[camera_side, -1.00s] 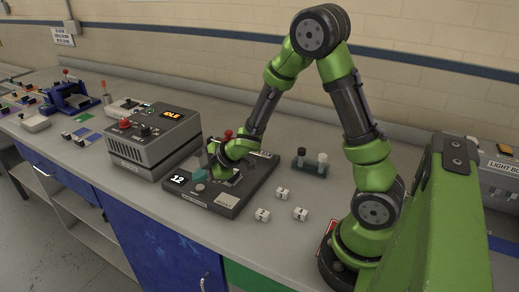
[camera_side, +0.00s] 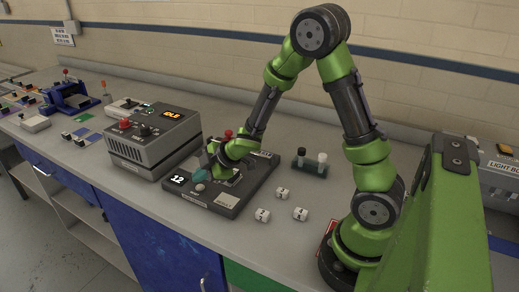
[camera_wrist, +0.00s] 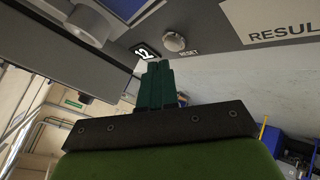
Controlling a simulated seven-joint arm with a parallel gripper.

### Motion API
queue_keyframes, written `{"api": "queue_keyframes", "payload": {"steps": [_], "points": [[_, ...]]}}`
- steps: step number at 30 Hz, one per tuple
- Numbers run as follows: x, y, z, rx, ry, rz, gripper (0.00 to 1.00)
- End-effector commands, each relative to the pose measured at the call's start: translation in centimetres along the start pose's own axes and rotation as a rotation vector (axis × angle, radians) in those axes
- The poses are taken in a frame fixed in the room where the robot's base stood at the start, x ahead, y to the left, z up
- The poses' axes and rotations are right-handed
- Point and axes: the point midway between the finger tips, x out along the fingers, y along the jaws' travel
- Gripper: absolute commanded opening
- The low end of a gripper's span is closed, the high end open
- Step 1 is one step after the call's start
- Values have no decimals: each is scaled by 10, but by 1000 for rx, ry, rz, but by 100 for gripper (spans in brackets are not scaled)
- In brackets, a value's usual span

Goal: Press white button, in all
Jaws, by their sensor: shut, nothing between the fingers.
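The white round button (camera_side: 199,187) sits on the front part of a dark flat panel (camera_side: 228,207), right of a small display (camera_side: 178,180) reading 12. In the wrist view the button (camera_wrist: 174,41) is pale, with the word RESET beside it. My gripper (camera_side: 201,175) reaches down over the panel close to the button. In the wrist view my gripper's teal fingers (camera_wrist: 158,68) are together and empty, with their tips near the button. I cannot tell whether they touch it.
A grey control box (camera_side: 153,143) with a red button and an orange lit display stands left of the panel. White cubes (camera_side: 282,193) lie to its right. A small rack (camera_side: 310,167) with two vials stands behind them.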

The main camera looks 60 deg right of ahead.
Motion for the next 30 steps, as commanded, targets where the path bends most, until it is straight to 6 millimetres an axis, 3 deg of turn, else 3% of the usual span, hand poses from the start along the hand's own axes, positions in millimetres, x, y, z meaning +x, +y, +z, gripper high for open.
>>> {"api": "queue_keyframes", "payload": {"steps": [30], "points": [[6, -4, 5, 1, -1, 0, 0]]}}
